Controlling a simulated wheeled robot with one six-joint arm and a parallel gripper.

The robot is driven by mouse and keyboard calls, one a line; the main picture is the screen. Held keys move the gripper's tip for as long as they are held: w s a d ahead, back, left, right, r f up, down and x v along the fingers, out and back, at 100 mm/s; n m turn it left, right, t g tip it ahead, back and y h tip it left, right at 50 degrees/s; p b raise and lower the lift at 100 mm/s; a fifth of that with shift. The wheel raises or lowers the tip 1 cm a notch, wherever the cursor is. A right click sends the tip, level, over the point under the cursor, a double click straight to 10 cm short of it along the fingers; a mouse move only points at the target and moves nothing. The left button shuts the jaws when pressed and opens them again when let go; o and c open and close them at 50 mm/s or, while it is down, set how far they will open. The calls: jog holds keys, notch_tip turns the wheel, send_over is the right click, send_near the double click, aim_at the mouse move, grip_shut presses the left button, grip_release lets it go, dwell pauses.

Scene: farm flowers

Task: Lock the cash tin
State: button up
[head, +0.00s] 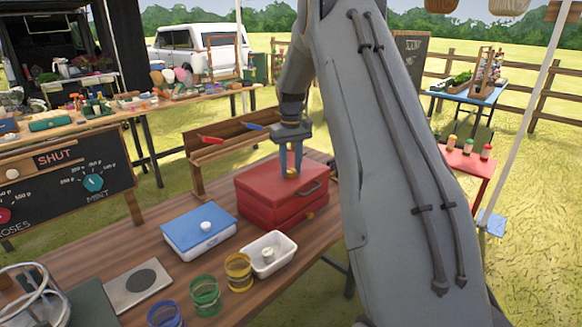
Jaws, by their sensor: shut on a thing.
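A red box with a closed lid (262,186), which looks like the cash tin, stands on the wooden table. A dark handle shows on its right side and a small yellow round piece (309,215), perhaps its lock, low on its front. My gripper (290,172) points down at the lid's top, its blue fingers shut on a small yellow thing (291,171). Most of that thing is hidden between the fingers, and I cannot tell what it is or whether it touches the lid.
A blue-lidded box (190,229), a white tray (285,255), and yellow (239,276), green (205,300) and blue (165,316) jars stand in front. A wooden rack (195,165) stands behind left. A grey plate (117,292) lies at the left. My arm hides the table's right part.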

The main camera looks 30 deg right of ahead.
aim_at(291, 170)
jog(key=shift+d+r, duration=0.1)
jog(key=shift+c, duration=0.2)
jog(key=o, duration=1.1)
jog(key=shift+r+b, duration=1.1)
jog(key=shift+r, duration=2.75)
jog(key=s+a+f, duration=0.1)
jog(key=s+a, duration=0.1)
jog(key=s+a+f, duration=0.1)
jog(key=s+a, duration=0.2)
jog(key=s+a+f, duration=0.1)
jog(key=s+a, duration=0.1)
jog(key=a, duration=0.1)
jog(key=shift+s+a, duration=0.25)
jog(key=shift+s, duration=0.1)
jog(key=shift+t, duration=0.5)
jog(key=s+a+f, duration=0.2)
jog(key=s+a, duration=0.2)
jog(key=s, duration=0.4)
jog(key=s+a+f, duration=0.3)
jog(key=s, duration=0.5)
jog(key=s+a+f, duration=0.3)
jog(key=s+a, duration=0.1)
jog(key=s, duration=0.5)
jog(key=shift+a, duration=0.35)
